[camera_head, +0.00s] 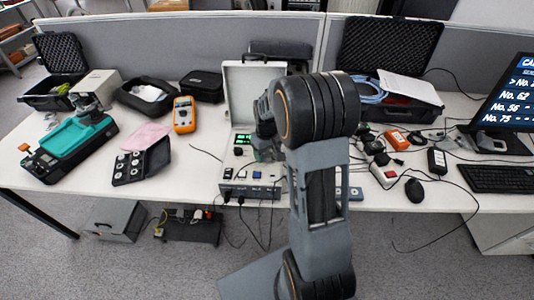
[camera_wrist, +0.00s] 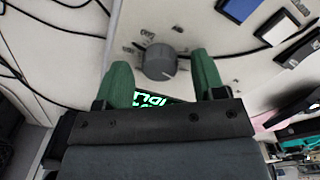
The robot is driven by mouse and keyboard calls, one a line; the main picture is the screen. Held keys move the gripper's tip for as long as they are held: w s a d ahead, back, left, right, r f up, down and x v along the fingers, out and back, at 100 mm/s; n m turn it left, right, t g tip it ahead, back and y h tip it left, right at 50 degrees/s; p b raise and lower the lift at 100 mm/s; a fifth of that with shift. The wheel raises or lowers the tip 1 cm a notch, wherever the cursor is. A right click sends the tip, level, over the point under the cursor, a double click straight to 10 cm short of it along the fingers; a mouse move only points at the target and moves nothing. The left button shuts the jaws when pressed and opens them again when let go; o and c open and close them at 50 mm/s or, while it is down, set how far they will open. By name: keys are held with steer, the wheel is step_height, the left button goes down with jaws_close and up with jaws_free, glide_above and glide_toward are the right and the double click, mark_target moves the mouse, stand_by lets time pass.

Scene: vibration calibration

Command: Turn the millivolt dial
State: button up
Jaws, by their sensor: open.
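The millivolt dial appears to be the round grey knob (camera_wrist: 158,62) in the wrist view, on a light panel; its label is not readable. My gripper (camera_wrist: 162,72) is open, with one green fingertip on each side of the knob. A gap shows between the knob and each finger; whether either touches it, I cannot tell. A green-lit display (camera_wrist: 150,98) is partly hidden behind my gripper. In the head view the panel belongs to an open white case (camera_head: 232,183) on the table, and my gripper (camera_head: 266,152) is over it, partly hidden by my arm.
Blue and white blocks (camera_wrist: 238,9) sit on the panel near the knob. A black cable (camera_wrist: 60,30) runs beside it. The case's raised lid (camera_head: 238,90) stands behind my gripper. An orange multimeter (camera_head: 184,115) and a black open case (camera_head: 142,162) lie to the left.

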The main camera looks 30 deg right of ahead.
steer(key=shift+f, duration=0.25)
steer(key=shift+c, duration=0.3)
steer(key=c, duration=0.9)
steer(key=shift+o, duration=0.2)
